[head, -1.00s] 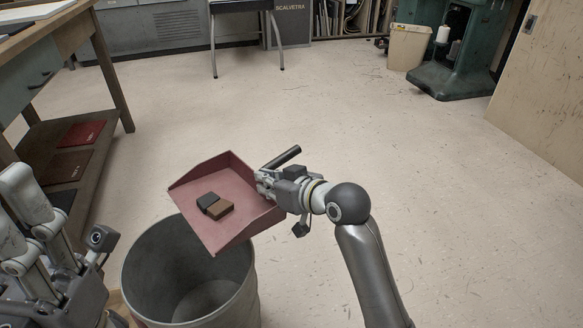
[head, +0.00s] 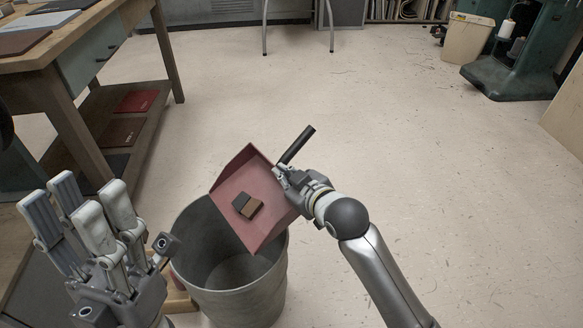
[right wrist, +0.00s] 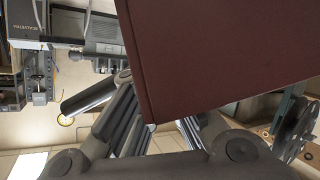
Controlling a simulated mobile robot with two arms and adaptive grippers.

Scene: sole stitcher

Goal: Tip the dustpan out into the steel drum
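The red dustpan (head: 254,186) is tilted above the steel drum (head: 236,300), its open edge toward the lower left over the drum's mouth. A dark block and a brown block (head: 252,209) lie together on the pan. The drum's visible inside looks empty. My right gripper (head: 284,176) is shut on the dustpan near its black handle (head: 297,144). In the right wrist view, the dustpan's dark red surface (right wrist: 225,50) fills the upper right. My left gripper (head: 90,212) is at the lower left with fingers spread and nothing between them, left of the drum.
A wooden workbench (head: 100,30) with a lower shelf holding red and brown sheets (head: 137,101) stands at the left. A beige bin (head: 467,38) and a green machine (head: 520,60) stand at the back right. The floor between is clear.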

